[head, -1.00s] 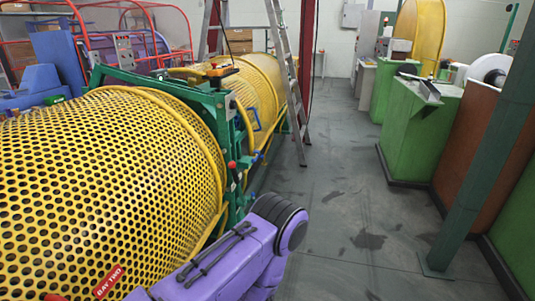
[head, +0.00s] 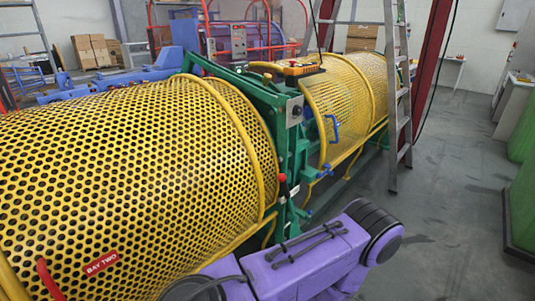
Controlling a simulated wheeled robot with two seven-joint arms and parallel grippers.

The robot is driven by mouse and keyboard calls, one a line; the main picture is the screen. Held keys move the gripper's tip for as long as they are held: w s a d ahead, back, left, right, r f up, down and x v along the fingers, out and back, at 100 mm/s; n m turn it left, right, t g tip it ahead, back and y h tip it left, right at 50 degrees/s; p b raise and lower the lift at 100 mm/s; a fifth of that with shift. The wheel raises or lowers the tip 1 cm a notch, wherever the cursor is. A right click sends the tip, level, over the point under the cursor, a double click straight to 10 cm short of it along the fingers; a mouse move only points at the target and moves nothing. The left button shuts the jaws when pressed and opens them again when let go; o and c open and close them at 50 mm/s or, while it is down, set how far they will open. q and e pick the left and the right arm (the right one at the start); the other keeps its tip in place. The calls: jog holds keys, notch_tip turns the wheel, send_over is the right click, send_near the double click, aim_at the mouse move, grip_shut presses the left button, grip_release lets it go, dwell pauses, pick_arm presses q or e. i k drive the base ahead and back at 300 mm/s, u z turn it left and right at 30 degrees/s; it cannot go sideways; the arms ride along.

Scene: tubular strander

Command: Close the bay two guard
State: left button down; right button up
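The bay two guard (head: 120,170) is a large curved yellow perforated cover at the left of the head view. It carries a red "BAY TWO" label (head: 103,263) low on its face. A red handle (head: 48,280) is partly cut off at the bottom edge. The guard's right end rim lies beside a green frame (head: 290,125). Its lower edge is partly hidden by my purple arm, and I cannot tell whether it is fully shut. Neither of my grippers is in view.
A second yellow perforated guard (head: 345,85) with a blue handle (head: 333,128) stands beyond the green frame. A stepladder (head: 397,90) stands beside it.

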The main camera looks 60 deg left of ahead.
aim_at(11, 282)
jog(key=u, duration=0.65)
jog(key=i, duration=0.8)
jog(key=u, duration=0.95)
